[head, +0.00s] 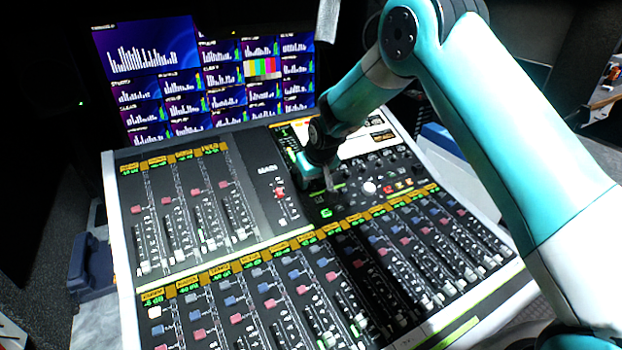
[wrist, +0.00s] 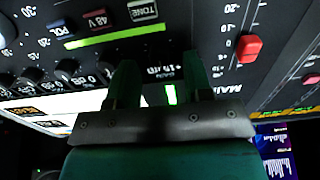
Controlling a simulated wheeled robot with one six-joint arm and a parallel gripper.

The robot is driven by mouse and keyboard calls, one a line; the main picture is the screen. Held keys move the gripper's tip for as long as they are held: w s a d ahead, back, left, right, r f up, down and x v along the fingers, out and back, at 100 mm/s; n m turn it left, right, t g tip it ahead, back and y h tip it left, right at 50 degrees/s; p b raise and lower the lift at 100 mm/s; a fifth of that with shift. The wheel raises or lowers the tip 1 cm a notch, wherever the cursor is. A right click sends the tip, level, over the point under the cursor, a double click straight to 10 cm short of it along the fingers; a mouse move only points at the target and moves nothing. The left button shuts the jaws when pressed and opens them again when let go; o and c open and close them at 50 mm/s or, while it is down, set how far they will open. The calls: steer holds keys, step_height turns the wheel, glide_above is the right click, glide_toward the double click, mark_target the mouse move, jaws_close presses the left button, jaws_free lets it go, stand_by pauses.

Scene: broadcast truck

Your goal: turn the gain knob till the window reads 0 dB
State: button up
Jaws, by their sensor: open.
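My gripper (head: 328,184) hangs low over the console's centre section in the head view, just right of the MAIN strip. In the wrist view its two green fingers (wrist: 160,82) stand apart, open, and point at the panel. I see nothing clearly held between them. Panel lettering and a small lit green patch (wrist: 170,95) show in the gap; I cannot read a value there. I cannot pick out the gain knob for certain; the gripper covers part of this panel. Several dark knobs (wrist: 66,70) sit in a row left of the fingers.
A red fader cap (wrist: 248,47) stands up right of the fingers, also seen in the head view (head: 280,192). TONE (wrist: 143,10) and 48V (wrist: 97,19) buttons lie beyond. Fader banks fill the console (head: 125,230); lit screens (head: 150,50) stand behind it.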

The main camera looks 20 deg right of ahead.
steer(key=shift+x, duration=0.8)
jaws_close()
steer(key=shift+n, duration=0.4)
steer(key=n+b, duration=0.2)
steer(key=n, duration=0.3)
steer(key=shift+a+b, duration=0.1)
steer(key=shift+b, duration=0.25)
steer(key=n+b, duration=0.1)
steer(key=n, duration=0.5)
steer(key=shift+b, duration=0.3)
